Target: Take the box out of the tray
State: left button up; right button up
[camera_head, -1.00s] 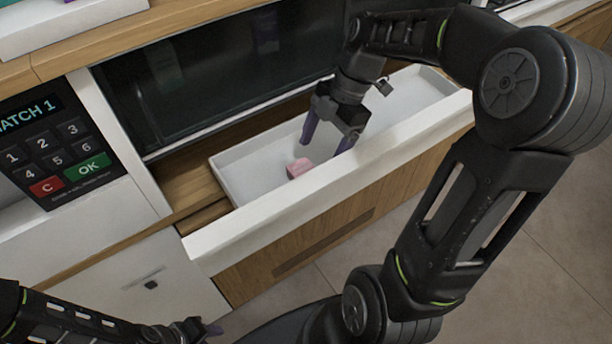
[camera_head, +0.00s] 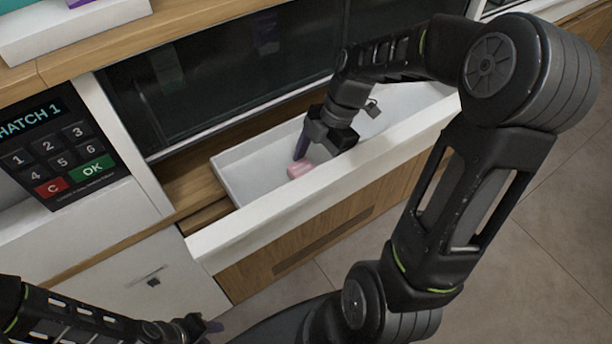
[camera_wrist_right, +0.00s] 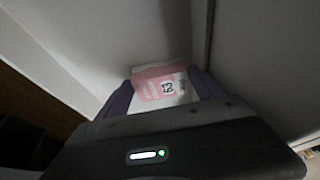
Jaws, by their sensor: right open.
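The box (camera_head: 299,169) is small and pink and lies on the floor of the white pull-out tray (camera_head: 232,180), near its left end. In the right wrist view the box (camera_wrist_right: 162,86) is pink and white with a dark number, and it shows between the two purple fingers. My right gripper (camera_head: 312,158) is down inside the tray, right at the box, with its fingers apart. Its front finger is mostly hidden in the head view. I cannot tell whether either finger touches the box. My left gripper (camera_head: 214,327) is at the bottom left, away from the tray, and its fingers are not clear.
The tray's tall front wall (camera_head: 330,185) stands close to the right gripper. A dark glass hatch (camera_head: 220,85) is behind the tray. A keypad panel (camera_head: 58,145) reading "HATCH 1" is at the left. Open floor lies at the right.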

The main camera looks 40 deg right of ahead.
jog(key=c, duration=1)
jog(key=shift+r, duration=0.1)
jog(key=shift+c, duration=0.2)
notch_tip(320, 180, up, 18)
jog(key=p, duration=0.3)
dwell(0.5)
